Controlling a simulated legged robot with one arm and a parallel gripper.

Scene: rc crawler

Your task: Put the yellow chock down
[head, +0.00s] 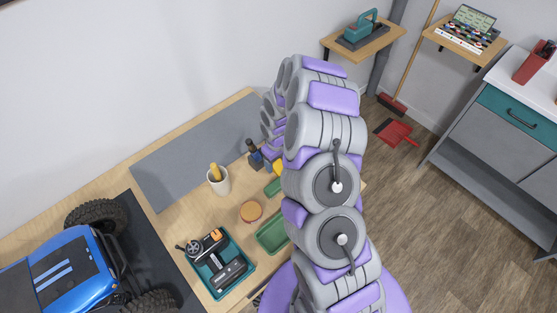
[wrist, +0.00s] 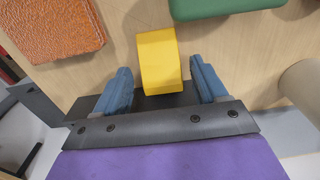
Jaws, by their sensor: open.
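The yellow chock (wrist: 160,62) is in the middle of the wrist view, on the light wooden surface. My gripper (wrist: 160,75) is open, with one blue finger on each side of the chock. Visible gaps separate the fingers from its sides. The chock's near end meets the dark gripper edge in the picture, so I cannot tell whether they touch. In the head view a small piece of the yellow chock (head: 278,168) shows beside my arm, which hides most of the gripper area.
A green block (wrist: 215,6) lies beyond the chock, and an orange-brown textured block (wrist: 52,28) lies to the left. The workbench also holds a teal tray (head: 218,270), a white cup (head: 219,184), a round orange-brown item (head: 251,211) and a blue crawler (head: 60,270). A grey mat (head: 195,150) is clear.

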